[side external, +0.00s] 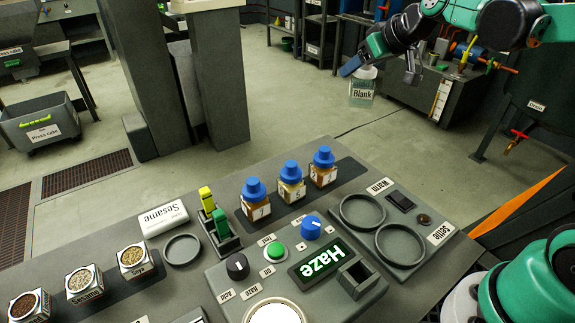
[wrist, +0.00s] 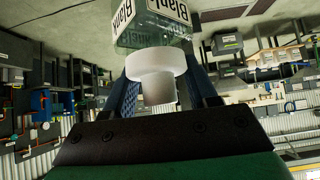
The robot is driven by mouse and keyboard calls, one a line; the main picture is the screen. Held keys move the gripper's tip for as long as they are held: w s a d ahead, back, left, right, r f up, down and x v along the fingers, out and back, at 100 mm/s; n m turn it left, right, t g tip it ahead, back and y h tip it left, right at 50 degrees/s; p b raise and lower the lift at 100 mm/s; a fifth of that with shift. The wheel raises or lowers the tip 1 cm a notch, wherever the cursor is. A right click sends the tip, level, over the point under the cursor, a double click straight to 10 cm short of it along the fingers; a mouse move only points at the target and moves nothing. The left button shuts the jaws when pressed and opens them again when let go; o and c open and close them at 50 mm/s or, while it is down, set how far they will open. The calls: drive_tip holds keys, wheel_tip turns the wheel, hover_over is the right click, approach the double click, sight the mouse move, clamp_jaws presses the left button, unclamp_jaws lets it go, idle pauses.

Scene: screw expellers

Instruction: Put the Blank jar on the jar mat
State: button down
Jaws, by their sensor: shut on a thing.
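The Blank jar (side external: 361,91) is clear glass with a white cap and a "Blank" label. It hangs in the air beyond the bench's far edge, high at the right of the side view. My gripper (side external: 372,70) is shut on it near the cap. In the wrist view the jar (wrist: 152,30) and its white cap (wrist: 156,70) sit between my gripper's fingers (wrist: 160,92). A dark mat strip (side external: 352,170) on the bench bears three blue-capped bottles, with some bare room at its right end; no label shows whether it is the jar mat.
Blue-capped bottles (side external: 255,201) stand in a row. Two empty rings (side external: 400,243) lie to their right, near the "Haze" display (side external: 322,262). Three seed tins (side external: 83,284) sit at the bench's left.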

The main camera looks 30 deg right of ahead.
wheel_tip(320, 180, down, 16)
drive_tip(key=shift+r, duration=0.2)
idle(0.4)
drive_tip(key=shift+f, duration=0.1)
drive_tip(key=shift+c, duration=1.3)
unclamp_jaws()
drive_tip(key=shift+s+r, duration=0.4)
drive_tip(key=shift+r, duration=0.1)
drive_tip(key=v, duration=1.1)
drive_tip(key=s+a+g, duration=0.2)
drive_tip(key=s+a, duration=0.2)
drive_tip(key=a, duration=0.3)
drive_tip(key=shift+a+r, duration=0.25)
drive_tip(key=shift+a, duration=0.05)
